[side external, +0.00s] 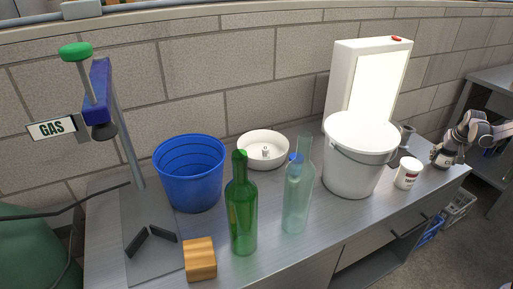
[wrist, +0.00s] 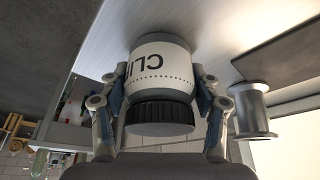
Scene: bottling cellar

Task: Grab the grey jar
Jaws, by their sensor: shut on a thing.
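The grey jar (wrist: 160,60) fills the middle of the wrist view. It has a grey body, a wide white label with dark letters that start "CLI", and a ribbed black lid. My gripper (wrist: 160,82) has one finger on each side of the jar and is shut on it. In the side external view my gripper (side external: 445,150) is at the far right end of the bench, with the jar (side external: 439,161) partly hidden by it. I cannot tell whether the jar touches the bench top.
A metal spool-shaped piece (wrist: 252,110) stands close beside the jar. A small white jar (side external: 407,173) and a white bucket (side external: 356,160) are to the left of my gripper. Green (side external: 243,210) and clear (side external: 297,200) bottles and a blue bucket (side external: 190,175) stand farther left.

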